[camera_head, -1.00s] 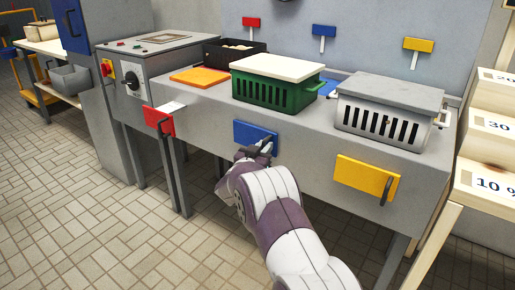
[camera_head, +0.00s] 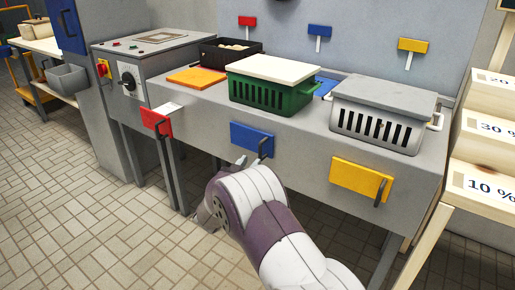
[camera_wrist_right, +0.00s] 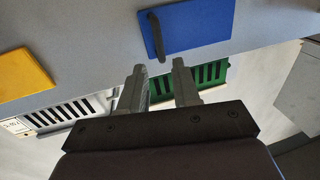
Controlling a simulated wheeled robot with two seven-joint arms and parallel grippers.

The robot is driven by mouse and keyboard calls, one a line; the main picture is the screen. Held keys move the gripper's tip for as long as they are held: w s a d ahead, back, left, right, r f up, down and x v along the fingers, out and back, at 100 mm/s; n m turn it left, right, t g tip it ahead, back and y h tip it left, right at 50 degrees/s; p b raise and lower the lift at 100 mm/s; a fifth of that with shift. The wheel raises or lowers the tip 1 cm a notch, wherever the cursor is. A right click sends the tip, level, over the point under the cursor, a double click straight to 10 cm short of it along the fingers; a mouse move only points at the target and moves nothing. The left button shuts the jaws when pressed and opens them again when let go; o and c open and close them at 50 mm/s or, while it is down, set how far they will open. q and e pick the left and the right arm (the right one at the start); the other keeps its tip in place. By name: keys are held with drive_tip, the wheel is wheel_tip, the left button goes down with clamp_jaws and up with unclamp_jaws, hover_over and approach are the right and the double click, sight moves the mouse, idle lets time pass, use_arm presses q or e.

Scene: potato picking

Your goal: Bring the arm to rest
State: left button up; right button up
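My right arm (camera_head: 262,225) reaches in from the bottom of the head view, its wrist below and in front of the blue panel (camera_head: 252,139) with a dark handle. In the right wrist view my right gripper (camera_wrist_right: 158,66) has its two fingers apart with nothing between them. The blue panel (camera_wrist_right: 187,30) and its handle lie beyond the fingertips, apart from them. In the head view the fingers are mostly hidden by the wrist. My left gripper is not in view.
The grey bench carries a green crate (camera_head: 262,95) with a white lid, a grey lidded crate (camera_head: 378,128), a black crate (camera_head: 226,56) and an orange board (camera_head: 197,77). Red (camera_head: 157,122) and yellow (camera_head: 358,179) panels flank the blue one. Labelled boxes (camera_head: 484,185) stand right.

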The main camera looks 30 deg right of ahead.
drive_tip(key=shift+v, duration=1.85)
